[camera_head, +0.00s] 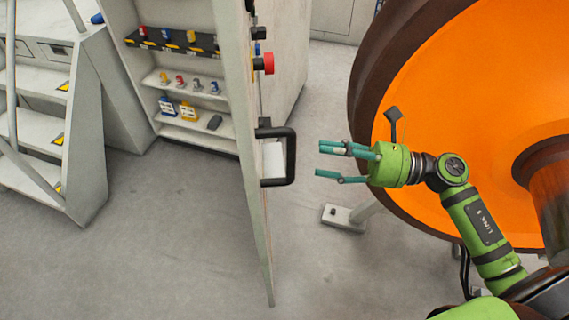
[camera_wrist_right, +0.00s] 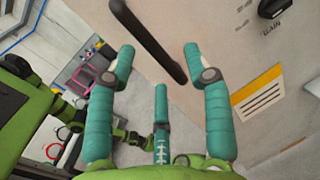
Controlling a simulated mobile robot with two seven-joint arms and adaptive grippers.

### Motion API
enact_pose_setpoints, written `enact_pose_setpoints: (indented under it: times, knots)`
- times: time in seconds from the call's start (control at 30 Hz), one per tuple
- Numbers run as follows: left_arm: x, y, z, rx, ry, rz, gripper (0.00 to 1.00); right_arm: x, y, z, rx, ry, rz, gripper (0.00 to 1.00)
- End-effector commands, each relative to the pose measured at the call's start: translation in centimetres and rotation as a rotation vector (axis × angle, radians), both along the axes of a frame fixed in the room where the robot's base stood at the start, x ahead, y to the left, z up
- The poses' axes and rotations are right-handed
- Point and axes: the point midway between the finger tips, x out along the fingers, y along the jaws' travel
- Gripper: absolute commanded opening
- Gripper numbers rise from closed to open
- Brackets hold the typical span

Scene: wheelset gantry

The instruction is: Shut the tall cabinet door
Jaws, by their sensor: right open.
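The tall cabinet (camera_head: 196,104) stands open at the upper left of the head view, its shelves showing. Its pale door (camera_head: 247,170) is swung out toward me and seen nearly edge-on. A black handle (camera_head: 291,157) sticks out from the door's right face. My right gripper (camera_head: 328,162) is open and empty, a short way right of the handle, fingers pointing left at it. In the right wrist view, the handle (camera_wrist_right: 150,40) crosses beyond the gap between the open teal fingers, and the door face (camera_wrist_right: 240,60) fills the right side. My left gripper is in neither view.
A large orange wheel (camera_head: 460,90) with a dark rim stands close behind my right arm. Grey steps (camera_head: 40,130) stand at the left. A red button (camera_head: 268,63) is beyond the door. The floor (camera_head: 160,240) left of the door is clear.

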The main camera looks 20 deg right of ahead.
Motion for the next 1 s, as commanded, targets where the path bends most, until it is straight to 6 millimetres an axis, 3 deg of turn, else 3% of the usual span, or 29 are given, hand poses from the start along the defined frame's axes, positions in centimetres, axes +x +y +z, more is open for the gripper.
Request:
enact_pose_setpoints:
  times: [0.17, 0.6, 0.93, 0.97, 1.0]
  knots:
    - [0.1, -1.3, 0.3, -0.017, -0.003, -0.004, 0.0, -1.0, 1.4, 0.7, -0.089, -0.088, 0.054, 0.51]
    - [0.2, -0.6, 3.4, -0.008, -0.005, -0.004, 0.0, 1.3, 6.8, 0.7, -0.083, -0.084, 0.052, 0.51]
    - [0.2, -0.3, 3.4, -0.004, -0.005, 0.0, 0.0, 1.5, 7.3, 0.4, -0.083, -0.082, 0.05, 0.51]
    - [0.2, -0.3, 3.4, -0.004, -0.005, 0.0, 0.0, 1.5, 7.3, 0.4, -0.083, -0.082, 0.05, 0.47]
    - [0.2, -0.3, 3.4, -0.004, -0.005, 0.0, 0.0, 1.5, 7.3, 0.4, -0.083, -0.082, 0.05, 0.31]
